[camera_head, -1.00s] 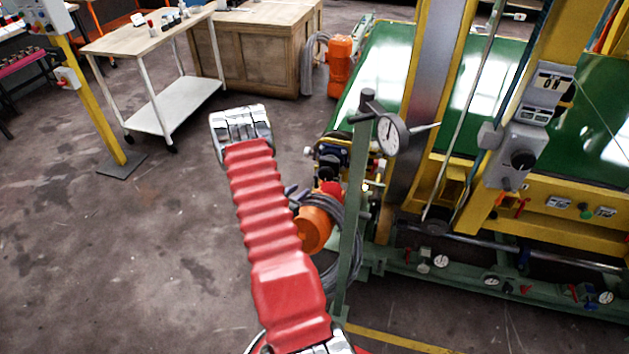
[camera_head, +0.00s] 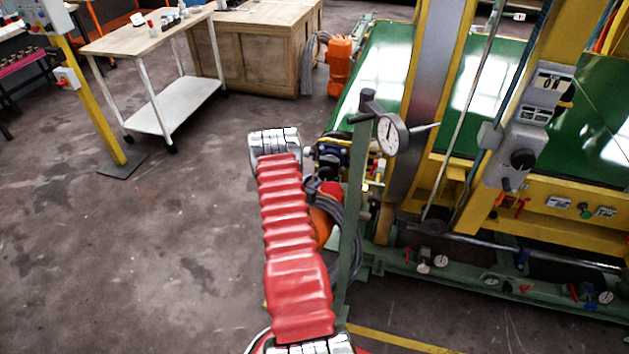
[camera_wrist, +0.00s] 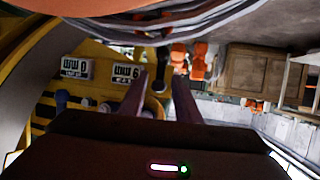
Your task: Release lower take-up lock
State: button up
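My gripper (camera_wrist: 161,92) shows in the wrist view as two dark fingers with a clear gap between them. No object is visible between them. Beyond the fingers is a yellow panel (camera_wrist: 100,52) with two white number plates (camera_wrist: 76,68) and several small dark knobs (camera_wrist: 62,100). I cannot tell which part is the lower take-up lock. In the head view my arm's outer joint hides the gripper. The joint stands just left of the green and yellow machine (camera_head: 388,62). Small red handles (camera_head: 522,207) show on the machine's lower right side.
A green post with a dial gauge (camera_head: 392,134) stands right beside my arm. An orange motor (camera_head: 320,226) and grey cables (camera_head: 350,215) are partly behind the arm. A wooden crate (camera_head: 255,55) and a table (camera_head: 150,35) stand behind.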

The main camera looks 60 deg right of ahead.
jog(key=shift+d+f, duration=0.1)
jog(key=shift+d, duration=0.2)
grip_shut()
jog(key=shift+d, duration=0.1)
